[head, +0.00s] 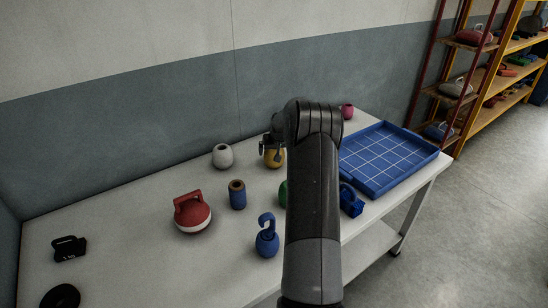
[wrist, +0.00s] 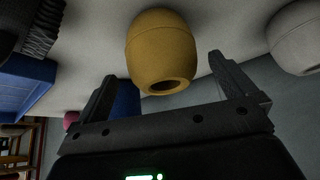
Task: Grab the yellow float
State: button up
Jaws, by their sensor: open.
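The yellow float (head: 274,160) is a rounded, barrel-shaped piece with a hole in its end. It stands on the white table near the middle, partly hidden by my gripper (head: 271,149) and arm. In the wrist view the yellow float (wrist: 160,45) fills the upper middle, its holed end facing the camera. My gripper (wrist: 164,70) is open, with one finger on each side of the float's near end. Gaps show between the float and both fingers, and nothing is held.
A white float (head: 222,156) stands left of the yellow one, with a blue cylinder (head: 237,195) and a red-and-white handled float (head: 192,212) nearer. A blue hooked float (head: 267,238) is in front. A blue gridded tray (head: 425,160) lies right; a pink float (head: 347,111) stands behind.

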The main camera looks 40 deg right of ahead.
jog(key=x, duration=0.5)
jog(key=shift+a, duration=0.1)
jog(key=c, duration=1)
jog(key=shift+r, duration=0.1)
